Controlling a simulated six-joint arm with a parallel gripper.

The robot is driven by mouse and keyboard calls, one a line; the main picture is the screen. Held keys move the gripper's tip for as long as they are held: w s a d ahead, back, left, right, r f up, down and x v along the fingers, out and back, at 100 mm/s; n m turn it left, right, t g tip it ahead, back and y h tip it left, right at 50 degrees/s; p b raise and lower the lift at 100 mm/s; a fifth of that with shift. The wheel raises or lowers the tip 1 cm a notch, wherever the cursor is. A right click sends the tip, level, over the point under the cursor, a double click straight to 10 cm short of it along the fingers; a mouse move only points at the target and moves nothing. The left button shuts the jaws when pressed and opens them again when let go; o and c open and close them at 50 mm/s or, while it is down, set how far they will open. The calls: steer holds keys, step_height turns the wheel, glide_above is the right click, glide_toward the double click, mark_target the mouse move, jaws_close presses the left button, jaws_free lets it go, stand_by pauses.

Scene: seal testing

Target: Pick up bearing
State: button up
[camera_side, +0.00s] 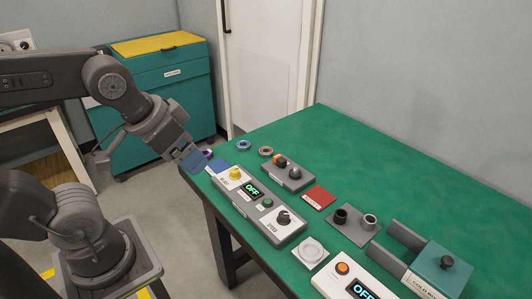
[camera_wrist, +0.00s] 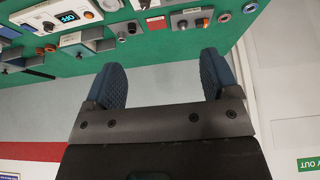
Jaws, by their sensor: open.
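Two small rings lie on the green table's far left part in the side view: a blue-grey ring (camera_side: 243,145) and an orange-brown ring (camera_side: 265,152). In the wrist view the blue-grey ring (camera_wrist: 250,7) is at the top right, and the orange-brown ring (camera_wrist: 224,17) is beside it. I cannot tell which is the bearing. A small purple item (camera_side: 207,153) shows just beside my gripper (camera_side: 196,162), partly hidden. My gripper is at the table's left corner. Its blue fingers are wide apart in the wrist view (camera_wrist: 160,72), with nothing between them.
A control box with a yellow button (camera_side: 235,174) stands close to my gripper. A grey box with knobs (camera_side: 288,178), a red mat (camera_side: 319,198), a holder with two cylinders (camera_side: 353,236) and a teal-topped box (camera_side: 443,268) stand farther right. The far table surface is clear.

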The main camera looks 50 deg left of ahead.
steer(key=w+a+r+n+g, duration=0.15)
steer(key=w+r+n, duration=0.25)
steer(key=w, duration=0.4)
steer(key=n+g, duration=0.4)
steer(key=n, duration=1.5)
glide_above(267, 148)
steer(key=s+d, duration=0.1)
steer(key=s, duration=0.1)
steer(key=f, duration=2.8)
steer(key=shift+w+d, duration=0.2)
steer(key=shift+m, duration=0.3)
steer(key=shift+w+f, duration=0.15)
steer(key=shift+f, duration=1.3)
steer(key=shift+w+f, duration=0.1)
steer(key=shift+f, duration=1.3)
steer(key=shift+c, duration=0.3)
